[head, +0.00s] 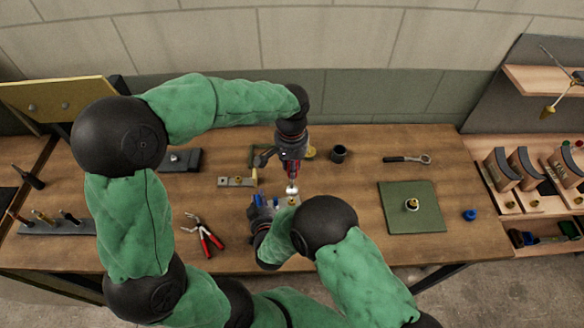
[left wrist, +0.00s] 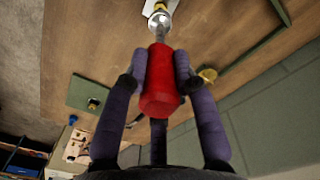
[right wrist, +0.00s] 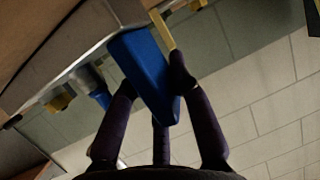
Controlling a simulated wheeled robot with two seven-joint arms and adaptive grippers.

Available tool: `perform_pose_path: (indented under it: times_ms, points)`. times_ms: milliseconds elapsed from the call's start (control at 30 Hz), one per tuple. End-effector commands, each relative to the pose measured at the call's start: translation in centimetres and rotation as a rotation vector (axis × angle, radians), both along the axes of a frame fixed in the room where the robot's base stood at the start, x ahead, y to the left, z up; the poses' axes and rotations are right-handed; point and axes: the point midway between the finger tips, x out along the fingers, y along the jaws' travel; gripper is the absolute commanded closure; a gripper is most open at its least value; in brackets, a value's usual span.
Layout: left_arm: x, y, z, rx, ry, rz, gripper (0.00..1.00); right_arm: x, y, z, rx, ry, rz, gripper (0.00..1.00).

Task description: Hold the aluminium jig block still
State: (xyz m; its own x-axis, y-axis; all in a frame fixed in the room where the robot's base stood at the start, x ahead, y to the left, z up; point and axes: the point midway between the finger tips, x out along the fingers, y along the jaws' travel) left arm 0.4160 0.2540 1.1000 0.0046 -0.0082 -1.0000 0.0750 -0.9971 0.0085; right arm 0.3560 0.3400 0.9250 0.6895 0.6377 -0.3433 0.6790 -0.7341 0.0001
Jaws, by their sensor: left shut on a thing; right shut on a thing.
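My left gripper (head: 293,174) points down over the middle of the bench. In the left wrist view it is shut on a red-handled tool (left wrist: 160,90). The tool's thin shaft reaches a round shiny metal part (left wrist: 160,19) beside a pale piece. My right gripper (head: 264,208) is low at the bench, just left of the tool's tip. In the right wrist view its fingers are closed on a flat blue piece (right wrist: 138,62). A pale grey metal edge (right wrist: 75,62), perhaps the aluminium jig block, runs beside it. My right arm hides most of the block in the head view.
Red pliers (head: 208,236) lie to the left. A small metal plate (head: 237,182) lies behind my right gripper. A dark cup (head: 338,153), a wrench (head: 407,159) and a green mat (head: 397,222) are to the right. Bare wood lies between the cup and the mat.

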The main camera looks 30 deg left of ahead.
Motion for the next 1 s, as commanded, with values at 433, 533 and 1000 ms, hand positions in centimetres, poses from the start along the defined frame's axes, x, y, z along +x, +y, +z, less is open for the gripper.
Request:
perform_pose_path:
  times_ms: [433,533,1000]
  points:
    - [0.0,0.0,0.0,0.000,-0.001,0.000,1.00,0.0,0.0,0.1,0.001,-0.001,0.000,0.51]
    - [0.0,0.0,0.0,0.000,0.000,0.000,1.00,0.0,0.0,0.0,0.001,-0.001,0.000,0.51]
    - [0.0,0.0,0.0,0.000,-0.001,0.000,1.00,-3.5,-3.2,1.8,0.000,0.000,0.002,0.51]
